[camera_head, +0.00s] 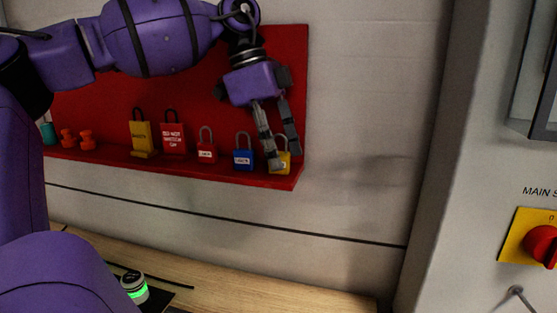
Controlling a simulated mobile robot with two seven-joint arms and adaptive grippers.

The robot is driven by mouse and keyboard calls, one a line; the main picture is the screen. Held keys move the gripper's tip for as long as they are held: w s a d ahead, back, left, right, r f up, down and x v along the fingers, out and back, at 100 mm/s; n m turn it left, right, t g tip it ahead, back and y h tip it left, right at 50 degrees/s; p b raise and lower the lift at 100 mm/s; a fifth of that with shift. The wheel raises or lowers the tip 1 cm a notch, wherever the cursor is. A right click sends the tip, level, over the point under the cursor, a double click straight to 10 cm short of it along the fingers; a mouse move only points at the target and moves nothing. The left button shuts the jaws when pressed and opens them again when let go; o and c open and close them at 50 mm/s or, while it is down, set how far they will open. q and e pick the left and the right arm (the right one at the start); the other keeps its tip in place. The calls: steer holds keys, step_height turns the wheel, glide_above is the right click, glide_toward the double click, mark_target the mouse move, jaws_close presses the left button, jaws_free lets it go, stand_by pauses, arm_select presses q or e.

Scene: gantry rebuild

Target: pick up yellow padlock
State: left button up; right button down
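The yellow padlock (284,166) stands at the right end of the red shelf (215,173). Part of its body and shackle is hidden behind a finger of my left gripper (284,158). The gripper reaches down from above with its two grey fingers spread apart. One fingertip is in front of the padlock's left side and the other is near its upper right side. I cannot tell whether either finger touches it. My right gripper is not in view.
A blue padlock (243,158) stands close to the left of the yellow one, then a red padlock (206,152). The red back panel (200,100) rises behind. A wooden table (235,281) lies below.

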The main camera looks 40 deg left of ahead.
arm_select(q)
jaws_close()
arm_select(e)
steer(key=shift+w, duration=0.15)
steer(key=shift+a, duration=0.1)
arm_select(q)
steer(key=shift+r, duration=0.15)
